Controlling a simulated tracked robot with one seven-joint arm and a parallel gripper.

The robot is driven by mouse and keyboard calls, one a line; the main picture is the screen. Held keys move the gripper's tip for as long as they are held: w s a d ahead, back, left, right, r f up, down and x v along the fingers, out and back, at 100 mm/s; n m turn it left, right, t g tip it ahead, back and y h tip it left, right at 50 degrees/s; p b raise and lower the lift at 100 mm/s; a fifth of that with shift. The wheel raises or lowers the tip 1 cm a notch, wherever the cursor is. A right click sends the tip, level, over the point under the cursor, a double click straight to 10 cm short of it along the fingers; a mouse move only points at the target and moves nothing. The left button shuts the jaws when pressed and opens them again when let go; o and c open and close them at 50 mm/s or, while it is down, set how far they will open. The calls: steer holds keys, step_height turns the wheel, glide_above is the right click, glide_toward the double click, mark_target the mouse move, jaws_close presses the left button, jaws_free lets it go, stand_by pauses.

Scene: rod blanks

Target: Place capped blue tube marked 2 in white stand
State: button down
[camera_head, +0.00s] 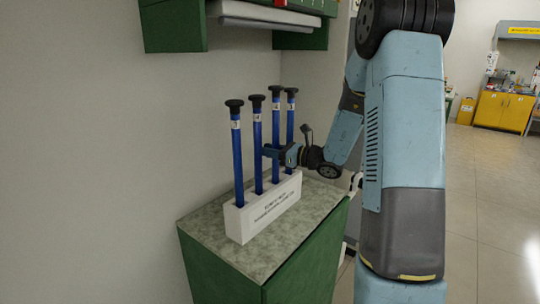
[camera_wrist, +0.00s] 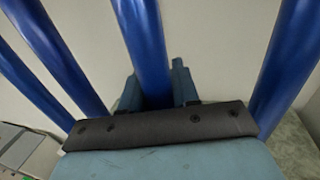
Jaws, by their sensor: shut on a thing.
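Several blue tubes with black caps stand upright in a row in the white stand (camera_head: 262,208). My gripper (camera_head: 270,151) reaches in from the right and is shut on the third tube from the front (camera_head: 275,122). In the wrist view that held tube (camera_wrist: 146,45) is between my fingers, with two tubes to its left and one (camera_wrist: 288,62) to its right.
The stand rests on a speckled top (camera_head: 205,228) of a green cabinet (camera_head: 312,262), close to the wall. A green shelf unit (camera_head: 175,25) hangs above and behind. The tubes are closely spaced, with little room between them. Open floor lies to the right.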

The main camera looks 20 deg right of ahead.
steer(key=shift+w+a+f, duration=0.15)
steer(key=shift+f, duration=0.65)
steer(key=c, duration=0.8)
jaws_free()
